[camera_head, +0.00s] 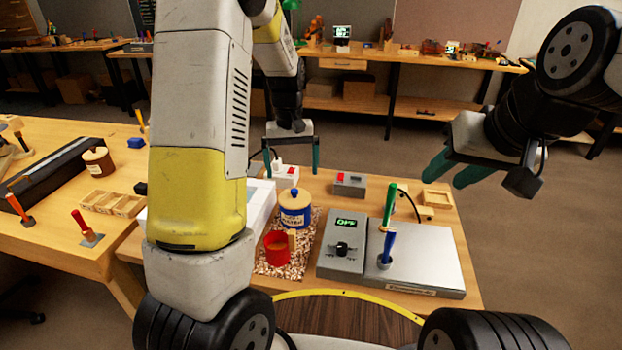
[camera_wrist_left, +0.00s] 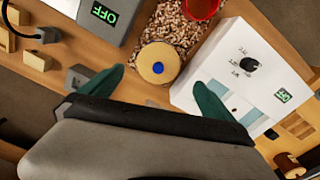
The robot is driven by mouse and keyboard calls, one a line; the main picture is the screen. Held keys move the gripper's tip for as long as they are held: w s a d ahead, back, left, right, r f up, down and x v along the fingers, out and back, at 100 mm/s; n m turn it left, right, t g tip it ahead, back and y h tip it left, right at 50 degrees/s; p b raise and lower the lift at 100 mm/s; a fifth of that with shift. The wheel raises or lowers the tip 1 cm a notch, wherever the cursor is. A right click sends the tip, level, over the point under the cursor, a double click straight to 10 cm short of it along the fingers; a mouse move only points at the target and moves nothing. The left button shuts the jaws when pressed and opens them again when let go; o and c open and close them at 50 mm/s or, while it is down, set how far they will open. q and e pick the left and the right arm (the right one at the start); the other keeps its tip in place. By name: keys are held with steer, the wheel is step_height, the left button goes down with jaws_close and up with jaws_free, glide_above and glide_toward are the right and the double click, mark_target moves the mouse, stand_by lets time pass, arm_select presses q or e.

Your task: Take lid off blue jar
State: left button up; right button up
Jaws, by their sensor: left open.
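The blue jar (camera_head: 296,222) stands on the speckled mat and bears a pale label. Its tan round lid (camera_head: 294,200) is on top. In the left wrist view the lid (camera_wrist_left: 158,64) shows from above with a blue spot at its middle, and hides most of the jar. My left gripper (camera_head: 291,160) is open and empty, pointing down above the jar, apart from it. In the left wrist view its two green fingers (camera_wrist_left: 158,82) are to either side of the lid's near edge. My right gripper (camera_head: 447,178) is open and empty, high at the right.
A red cup (camera_head: 277,249) stands just in front of the jar on the speckled mat (camera_head: 300,262). A grey box with an OFF display (camera_head: 341,247) is to the right, beside a metal plate (camera_head: 430,258) with upright tools. A white device (camera_wrist_left: 245,70) is close to the jar.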

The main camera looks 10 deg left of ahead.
mark_target(294, 190)
arm_select(q)
steer(key=shift+w+f, duration=0.4)
steer(key=shift+f, duration=0.45)
step_height(294, 190, down, 7)
steer(key=shift+d, duration=0.1)
steer(key=shift+c, duration=0.4)
steer(key=c, duration=1.1)
